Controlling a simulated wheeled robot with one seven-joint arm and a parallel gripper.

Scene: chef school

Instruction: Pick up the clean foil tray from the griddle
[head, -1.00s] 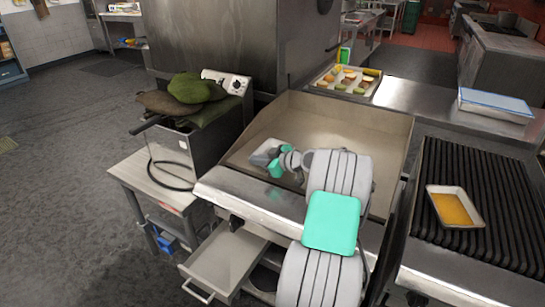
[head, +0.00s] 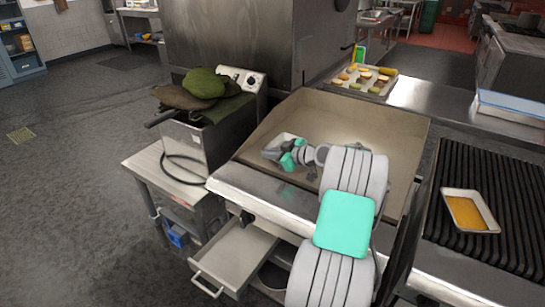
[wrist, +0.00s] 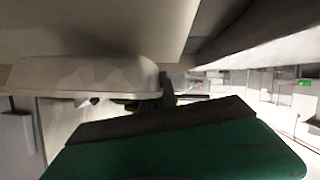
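The clean foil tray (head: 281,141) is a small, pale, shallow tray at the left part of the griddle (head: 375,130). My gripper (head: 276,154) is right at the tray and overlaps its near right side in the head view, hiding part of it. In the wrist view a pale rounded tray shape (wrist: 85,72) is close, at the upper left, beyond my green and dark gripper part. I cannot make out both fingertips, whether they touch the tray, or whether the tray is lifted.
A ribbed grill (head: 500,190) with a tray of yellow-orange content (head: 466,211) stands at the right. A fryer with green and brown cloths (head: 205,85) is at the left. A food tray (head: 363,79) stands behind the griddle. An open drawer (head: 233,255) juts out below.

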